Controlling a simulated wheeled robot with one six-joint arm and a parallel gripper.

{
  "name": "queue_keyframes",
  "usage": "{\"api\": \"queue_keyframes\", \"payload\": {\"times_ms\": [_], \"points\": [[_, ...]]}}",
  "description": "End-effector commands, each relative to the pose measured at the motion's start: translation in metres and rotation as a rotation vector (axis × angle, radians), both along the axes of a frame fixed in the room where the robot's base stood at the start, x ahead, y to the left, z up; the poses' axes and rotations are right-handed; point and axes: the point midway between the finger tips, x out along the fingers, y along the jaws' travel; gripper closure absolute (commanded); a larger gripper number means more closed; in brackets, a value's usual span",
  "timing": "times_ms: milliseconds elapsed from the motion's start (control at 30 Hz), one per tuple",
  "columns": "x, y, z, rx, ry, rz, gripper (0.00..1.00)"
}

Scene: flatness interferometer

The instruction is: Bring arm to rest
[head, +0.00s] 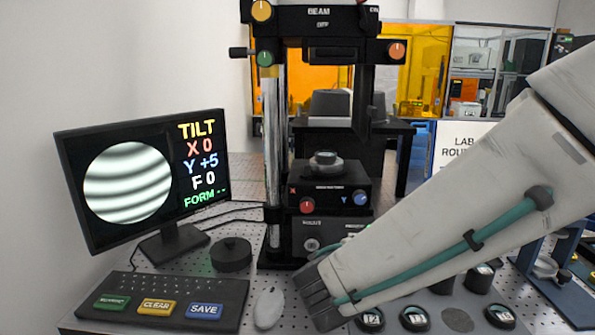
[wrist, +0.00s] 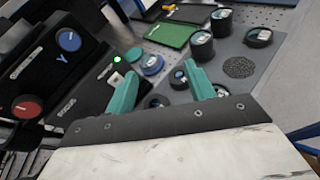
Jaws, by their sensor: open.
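My gripper is at the end of my white arm. In the wrist view its two teal fingers (wrist: 160,92) are spread apart with nothing held between them. In the head view my arm (head: 460,210) reaches in from the right and ends low over the bench, in front of the interferometer (head: 318,190). The fingertips are hidden there behind my wrist. In the wrist view the red knob (wrist: 27,107) and blue knob (wrist: 68,40) are to the left of my fingers. Small round parts lie beyond and between the fingers.
The monitor (head: 140,180) reads X 0, Y +5, F 0. A keypad (head: 165,302), a mouse (head: 268,308) and a black puck (head: 231,254) are at the left. Labelled round pieces (head: 414,318) stand near my wrist. A blue stand (head: 555,265) is at the right.

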Motion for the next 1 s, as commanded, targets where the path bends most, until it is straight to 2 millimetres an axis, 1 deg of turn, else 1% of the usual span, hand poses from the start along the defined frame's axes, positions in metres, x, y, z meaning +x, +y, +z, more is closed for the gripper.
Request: {"api": "queue_keyframes", "payload": {"times_ms": [33, 67, 100, 167, 200, 267, 300, 333, 400, 500, 600, 667, 700, 800, 1000], "points": [[-0.016, -0.027, 0.001, 0.120, -0.017, -0.150, 0.46], [-0.028, -0.041, 0.000, 0.196, -0.027, -0.247, 0.46], [-0.044, -0.058, -0.002, 0.294, -0.043, -0.376, 0.46], [-0.070, -0.078, -0.006, 0.441, -0.070, -0.572, 0.46], [-0.089, -0.089, -0.008, 0.540, -0.091, -0.705, 0.46], [-0.115, -0.099, -0.010, 0.687, -0.126, -0.905, 0.46], [-0.133, -0.102, -0.011, 0.785, -0.150, -1.039, 0.46], [-0.145, -0.103, -0.011, 0.859, -0.169, -1.138, 0.46], [-0.172, -0.100, -0.008, 1.034, -0.211, -1.367, 0.46], [-0.197, -0.090, 0.001, 1.262, -0.262, -1.629, 0.46], [-0.210, -0.085, 0.015, 1.437, -0.300, -1.778, 0.46], [-0.214, -0.088, 0.022, 1.507, -0.331, -1.815, 0.46], [-0.216, -0.092, 0.026, 1.536, -0.360, -1.824, 0.46], [-0.218, -0.101, 0.032, 1.571, -0.417, -1.833, 0.46], [-0.218, -0.105, 0.033, 1.574, -0.435, -1.844, 0.46]]}}
